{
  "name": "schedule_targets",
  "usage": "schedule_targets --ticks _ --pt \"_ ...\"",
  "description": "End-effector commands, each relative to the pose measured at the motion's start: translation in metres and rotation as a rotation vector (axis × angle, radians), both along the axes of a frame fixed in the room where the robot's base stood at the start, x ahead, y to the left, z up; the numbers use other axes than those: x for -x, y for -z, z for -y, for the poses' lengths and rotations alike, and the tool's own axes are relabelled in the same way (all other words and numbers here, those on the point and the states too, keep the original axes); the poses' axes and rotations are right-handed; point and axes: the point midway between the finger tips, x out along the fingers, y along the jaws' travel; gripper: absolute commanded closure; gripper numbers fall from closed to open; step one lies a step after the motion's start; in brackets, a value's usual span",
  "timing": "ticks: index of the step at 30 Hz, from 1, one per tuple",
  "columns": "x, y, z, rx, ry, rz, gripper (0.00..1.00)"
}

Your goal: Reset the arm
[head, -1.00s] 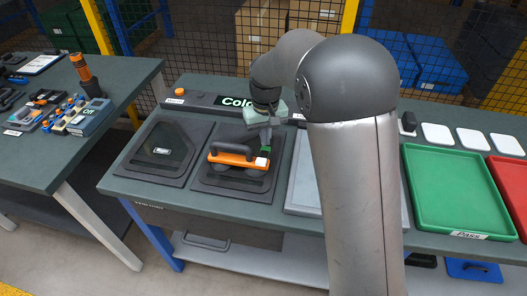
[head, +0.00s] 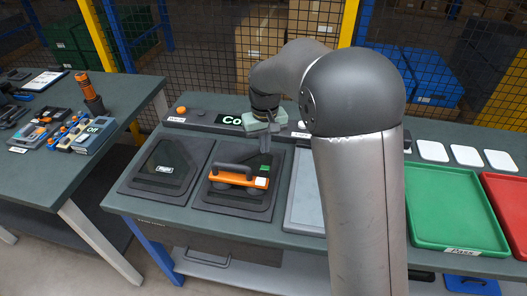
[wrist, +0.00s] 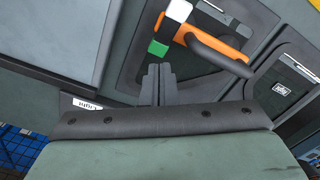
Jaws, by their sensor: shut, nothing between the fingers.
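My gripper (head: 266,143) is above the bench, just behind and right of an orange device with a dark handle (head: 239,180). In the wrist view my gripper (wrist: 159,68) has its two fingers together with nothing between them. The orange device also shows in the wrist view (wrist: 225,50), with a green patch and a white patch at its end. It lies on a dark square pad (head: 232,205), apart from my fingers. My own arm hides part of the bench right of the gripper.
A second dark pad (head: 160,168) lies to the left. A grey panel (head: 305,205) is right of the device. A green tray (head: 455,215) and a red tray (head: 510,205) stand at the right. A display strip (head: 228,119) runs along the back.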

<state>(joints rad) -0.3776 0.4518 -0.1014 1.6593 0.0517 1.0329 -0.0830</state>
Motion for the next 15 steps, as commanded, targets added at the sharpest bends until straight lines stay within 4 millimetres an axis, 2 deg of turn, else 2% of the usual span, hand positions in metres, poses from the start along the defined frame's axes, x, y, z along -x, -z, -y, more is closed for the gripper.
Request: schedule_targets --ticks 5,8,11,14,15 --pt "0.001 -0.001 0.002 0.0 0.003 0.001 1.0" --pt "0.013 -0.01 0.014 -0.006 0.023 0.004 1.0" --pt "0.043 -0.027 0.042 -0.015 0.068 0.01 1.0" --pt "0.09 -0.043 0.077 -0.025 0.13 0.021 1.0" --pt "0.112 -0.047 0.09 -0.028 0.155 0.025 1.0"
